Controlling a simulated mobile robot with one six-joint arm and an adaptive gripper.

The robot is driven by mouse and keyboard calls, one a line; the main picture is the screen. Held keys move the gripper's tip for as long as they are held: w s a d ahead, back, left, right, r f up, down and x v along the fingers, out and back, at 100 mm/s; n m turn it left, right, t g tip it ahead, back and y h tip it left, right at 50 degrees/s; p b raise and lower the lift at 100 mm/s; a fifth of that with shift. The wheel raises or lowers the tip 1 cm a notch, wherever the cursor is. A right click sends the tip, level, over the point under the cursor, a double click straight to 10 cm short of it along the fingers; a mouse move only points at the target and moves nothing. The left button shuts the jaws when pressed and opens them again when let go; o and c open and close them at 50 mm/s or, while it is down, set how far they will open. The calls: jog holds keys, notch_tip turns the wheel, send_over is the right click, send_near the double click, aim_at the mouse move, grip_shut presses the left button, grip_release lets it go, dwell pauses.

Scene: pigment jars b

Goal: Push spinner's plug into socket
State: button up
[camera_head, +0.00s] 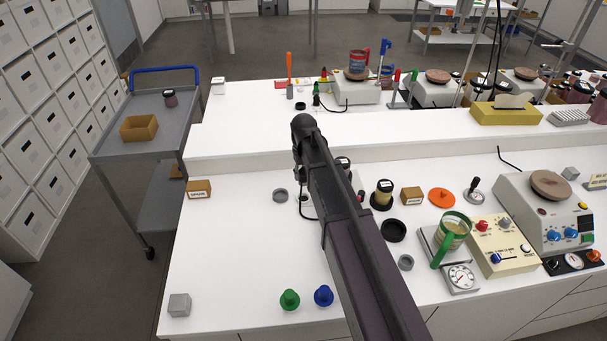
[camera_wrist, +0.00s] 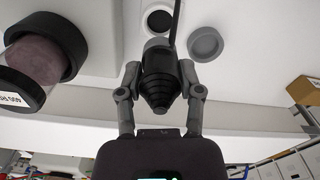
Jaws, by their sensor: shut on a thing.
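My gripper (camera_wrist: 160,68) is shut on a black plug with a ribbed, tapering end (camera_wrist: 157,92), one finger on each side. A black cable (camera_wrist: 174,22) runs from the plug to the top of the wrist view. A round dark opening in a pale ring (camera_wrist: 159,20), possibly the socket, lies beyond the plug; I cannot tell whether they touch. In the head view my arm hides most of the plug, and a bit of cable shows beside it (camera_head: 306,212). The likely spinner, a pale machine with a brown disc (camera_head: 550,186), stands at the right of the bench.
A grey round lid (camera_wrist: 205,43) lies beside the opening. A dark-lidded jar of reddish pigment (camera_wrist: 35,62) stands close by at left in the wrist view. A cardboard box (camera_head: 199,189) is at the bench's left. Green (camera_head: 289,300) and blue (camera_head: 323,296) knobbed pieces stand in front.

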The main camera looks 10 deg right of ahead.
jog(key=shift+f+b, duration=2.7)
jog(key=shift+f, duration=0.1)
jog(key=shift+f+b, duration=1.3)
jog(key=o, duration=1.2)
jog(key=shift+r, duration=0.15)
notch_tip(320, 180, up, 8)
jog(key=p, duration=0.9)
jog(key=shift+r, duration=0.25)
jog(key=s+a+f+b, duration=0.1)
jog(key=s, duration=0.3)
jog(key=s+a+f+b, duration=0.1)
jog(key=s+a, duration=0.1)
jog(key=s, duration=0.3)
jog(key=s+a+f+b, duration=0.2)
jog(key=s, duration=0.2)
jog(key=shift+s+a, duration=0.15)
